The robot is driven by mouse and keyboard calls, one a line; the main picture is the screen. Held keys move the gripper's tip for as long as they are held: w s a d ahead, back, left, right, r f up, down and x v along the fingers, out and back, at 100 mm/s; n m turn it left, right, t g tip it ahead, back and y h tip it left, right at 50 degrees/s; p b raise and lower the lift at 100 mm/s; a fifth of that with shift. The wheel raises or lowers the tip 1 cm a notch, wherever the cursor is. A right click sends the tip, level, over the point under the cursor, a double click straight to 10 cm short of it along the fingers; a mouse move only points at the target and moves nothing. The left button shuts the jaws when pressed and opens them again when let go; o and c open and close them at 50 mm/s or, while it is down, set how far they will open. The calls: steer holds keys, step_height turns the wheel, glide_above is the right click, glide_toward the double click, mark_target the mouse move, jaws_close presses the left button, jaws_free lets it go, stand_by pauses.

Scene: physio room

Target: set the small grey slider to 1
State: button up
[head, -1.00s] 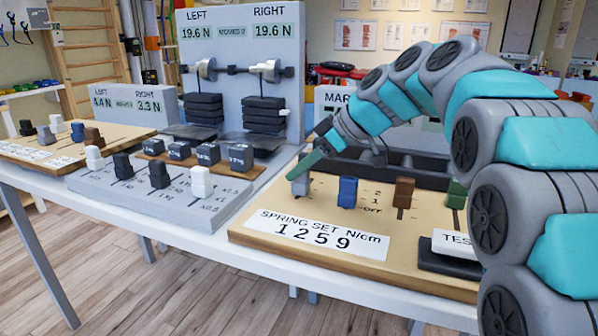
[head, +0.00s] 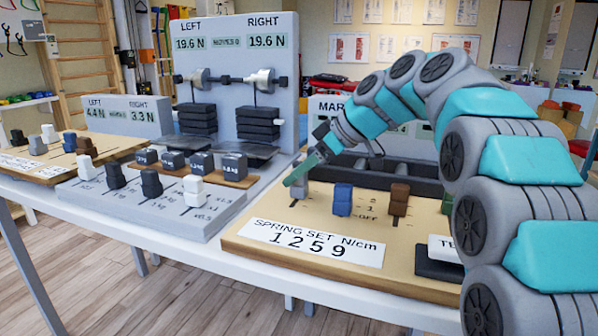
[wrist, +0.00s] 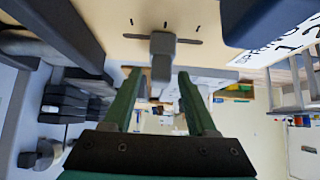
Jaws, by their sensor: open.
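A grey slider (head: 299,189) stands at the left end of the wooden spring-set board (head: 232,246), in a row with a blue slider (head: 343,199) and a brown slider (head: 398,199). My gripper (head: 297,176) is at the top of the grey slider and partly covers it. In the wrist view the grey slider (wrist: 162,58) stands in its slot, between and just ahead of the tips of my open gripper (wrist: 160,74). No contact between fingers and slider can be made out. The grey slider's scale labels are not readable.
A label on the board reads 1 2 5 9. A grey panel (head: 215,226) with black and white sliders lies to the left. Another wooden board (head: 107,148) with small sliders is at far left. A tall display with weights (head: 240,60) stands behind.

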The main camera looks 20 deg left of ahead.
steer(key=v, duration=0.7)
steer(key=shift+d+r+b, duration=0.3)
